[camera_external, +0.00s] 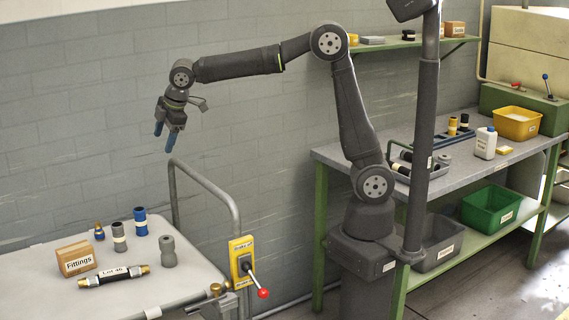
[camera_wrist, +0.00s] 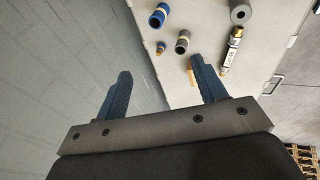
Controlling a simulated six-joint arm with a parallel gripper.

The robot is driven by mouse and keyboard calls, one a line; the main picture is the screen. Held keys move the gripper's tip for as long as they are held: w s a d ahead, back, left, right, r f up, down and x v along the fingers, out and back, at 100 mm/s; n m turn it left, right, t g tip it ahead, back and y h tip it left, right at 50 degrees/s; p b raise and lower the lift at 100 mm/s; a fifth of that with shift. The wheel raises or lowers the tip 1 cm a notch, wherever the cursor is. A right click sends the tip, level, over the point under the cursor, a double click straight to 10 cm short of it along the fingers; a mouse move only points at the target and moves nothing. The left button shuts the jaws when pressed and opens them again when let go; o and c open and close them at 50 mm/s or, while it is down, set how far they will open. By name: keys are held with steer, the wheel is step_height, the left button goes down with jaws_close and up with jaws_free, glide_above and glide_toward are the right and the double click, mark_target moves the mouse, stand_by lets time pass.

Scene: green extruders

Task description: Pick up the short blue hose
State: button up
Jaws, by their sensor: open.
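The short blue hose (camera_external: 140,221) stands upright on the pale cart top (camera_external: 40,300), toward its back edge. It has a blue body and a pale label band. In the wrist view the blue hose (camera_wrist: 160,15) is near the top edge, beyond and between my fingertips. My gripper (camera_external: 166,136) hangs in the air well above the cart, up and to the right of the hose. Its two blue fingers are apart with nothing between them; in the wrist view my gripper (camera_wrist: 160,68) is also empty.
Near it stand a grey hose (camera_external: 119,237), a grey fitting (camera_external: 168,251), a small blue-and-orange fitting (camera_external: 99,232), a wooden "Fittings" block (camera_external: 76,259) and a lying black hose (camera_external: 113,276). A metal rail (camera_external: 205,183) and a yellow lever box (camera_external: 242,260) edge the cart's right side.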

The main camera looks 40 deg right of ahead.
steer(key=g+h, duration=0.2)
steer(key=g, duration=0.2)
glide_above(140, 219)
steer(key=w, duration=0.2)
step_height(140, 219, down, 13)
steer(key=shift+m, duration=0.3)
steer(key=f, duration=1.7)
steer(key=shift+d+f, duration=0.25)
steer(key=shift+d, duration=0.15)
steer(key=c, duration=1.1)
